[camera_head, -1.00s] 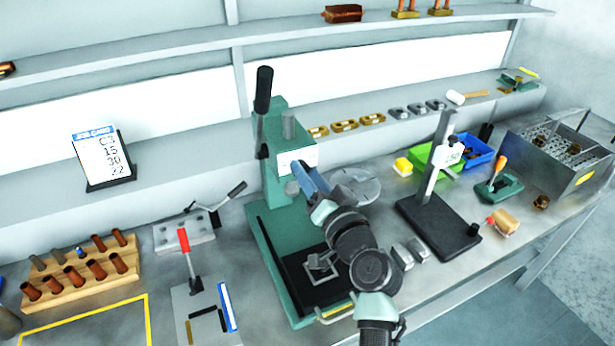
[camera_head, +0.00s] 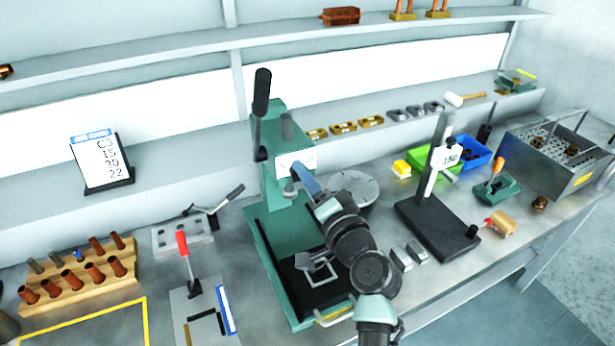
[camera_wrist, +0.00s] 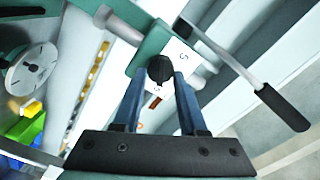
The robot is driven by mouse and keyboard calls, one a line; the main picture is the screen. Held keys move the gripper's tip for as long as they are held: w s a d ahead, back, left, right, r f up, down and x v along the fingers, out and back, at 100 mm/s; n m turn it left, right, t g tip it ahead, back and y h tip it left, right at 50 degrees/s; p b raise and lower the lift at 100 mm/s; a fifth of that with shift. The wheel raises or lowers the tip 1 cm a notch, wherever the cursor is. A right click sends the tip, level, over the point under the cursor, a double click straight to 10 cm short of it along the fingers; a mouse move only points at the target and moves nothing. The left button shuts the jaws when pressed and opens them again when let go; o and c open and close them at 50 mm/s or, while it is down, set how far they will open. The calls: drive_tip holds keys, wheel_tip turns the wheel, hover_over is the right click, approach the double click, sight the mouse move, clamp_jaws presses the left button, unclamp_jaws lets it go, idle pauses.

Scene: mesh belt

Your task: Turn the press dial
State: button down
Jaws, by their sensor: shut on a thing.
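The press (camera_head: 274,185) is a green frame with a black-gripped lever (camera_head: 261,95) on its left side, and it stands mid-bench in the head view. A white dial plate (camera_head: 308,158) is on its upper front. In the wrist view the dial is a small round black knob (camera_wrist: 160,69) on the white plate (camera_wrist: 178,56), which bears dark figures. My gripper (camera_wrist: 157,80) has its two blue fingers on either side of the knob and is shut on it. In the head view my gripper (camera_head: 298,172) reaches the plate from the lower right, and the fingers hide the knob.
Right of the press are a round grey disc (camera_head: 355,187), a black-based stand (camera_head: 437,225), green (camera_head: 437,160) and blue (camera_head: 478,153) bins, and a perforated metal box (camera_head: 560,170). Left are a red-handled clamp (camera_head: 185,255) and a wooden rack (camera_head: 80,280). A card (camera_head: 98,155) stands behind.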

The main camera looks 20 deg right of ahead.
drive_tip(key=shift+c, duration=2.2)
unclamp_jaws()
drive_tip(key=s+b, duration=0.3)
drive_tip(key=s, duration=1)
drive_tip(key=shift+d, duration=0.25)
